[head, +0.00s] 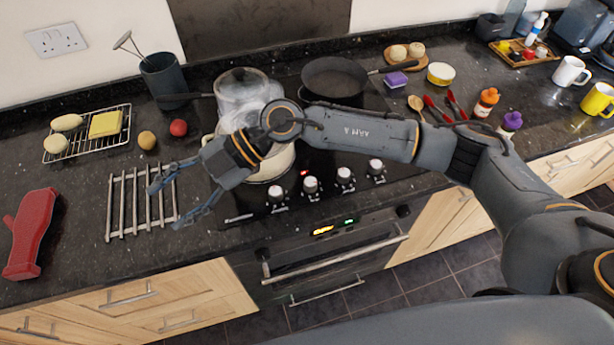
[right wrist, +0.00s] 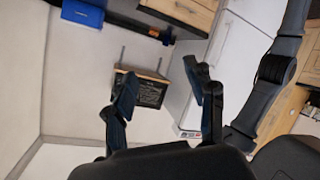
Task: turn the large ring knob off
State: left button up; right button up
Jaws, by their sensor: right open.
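Several silver hob knobs stand in a row on the front of the black hob: one at the left end (head: 277,195), two in the middle (head: 311,186) (head: 344,177) and one at the right end (head: 376,168). I cannot tell from their looks which one works the large ring. A small red light (head: 304,173) glows behind the knobs. My right gripper (head: 167,206) is open and empty, above the metal trivet and left of the knobs. Its spread fingers also show in the right wrist view (right wrist: 163,100), with nothing between them. My left gripper is out of view.
A pot (head: 268,170) sits on the hob, partly behind my right arm. A glass-lidded pot (head: 242,90) and a frying pan (head: 333,77) stand behind. The metal trivet (head: 126,203) and a red object (head: 32,232) lie left. The oven door handle (head: 335,259) juts out below.

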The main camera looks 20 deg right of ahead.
jog(key=w+d+f+h, duration=0.3)
jog(key=d+f+h, duration=0.1)
jog(key=d, duration=0.2)
jog(key=m+t+h, duration=0.3)
jog(key=m+h, duration=0.1)
jog(key=h, duration=0.6)
send_near(310, 182)
jog(key=f+p, duration=0.2)
jog(key=f, duration=0.1)
jog(key=f+p, duration=0.3)
jog(key=f, duration=0.1)
jog(key=shift+d+f, duration=0.2)
jog(key=shift+f, duration=0.7)
jog(key=c, duration=1.1)
